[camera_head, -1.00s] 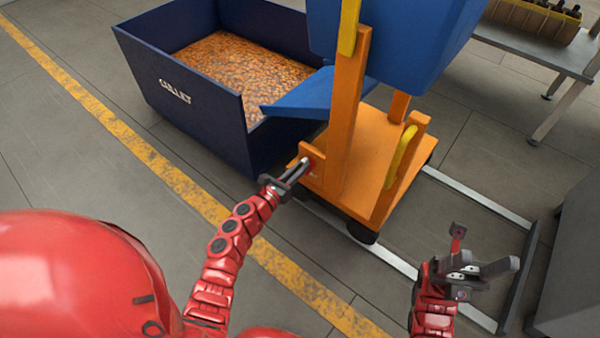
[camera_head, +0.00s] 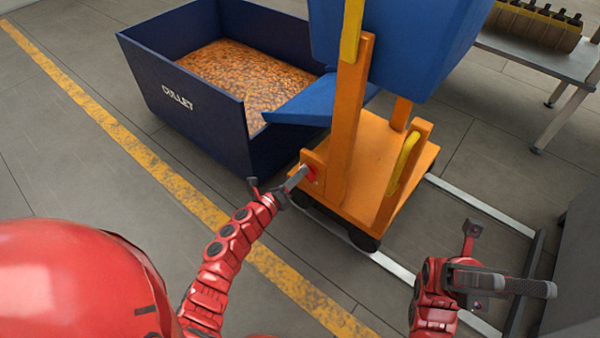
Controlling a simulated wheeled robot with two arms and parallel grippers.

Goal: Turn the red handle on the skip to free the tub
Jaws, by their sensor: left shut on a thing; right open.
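The red handle (camera_head: 311,174) is a small red part low on the front of the skip's orange frame (camera_head: 345,120), largely hidden by my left gripper. My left gripper (camera_head: 287,184) reaches it from the front left and is shut on it. The blue tub (camera_head: 400,45) sits upright on the orange wheeled frame, its top cut off by the picture edge. Its blue lip (camera_head: 305,103) hangs over the bin's edge. My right gripper (camera_head: 490,262) is open and empty, apart from the skip at lower right.
A dark blue bin (camera_head: 190,115) marked CULLET holds amber bits, left of the skip. Pale floor rails (camera_head: 480,208) run beside the wheels. A grey table (camera_head: 535,58) with a crate of bottles (camera_head: 535,25) stands at upper right. The floor at left, with a yellow line (camera_head: 150,160), is clear.

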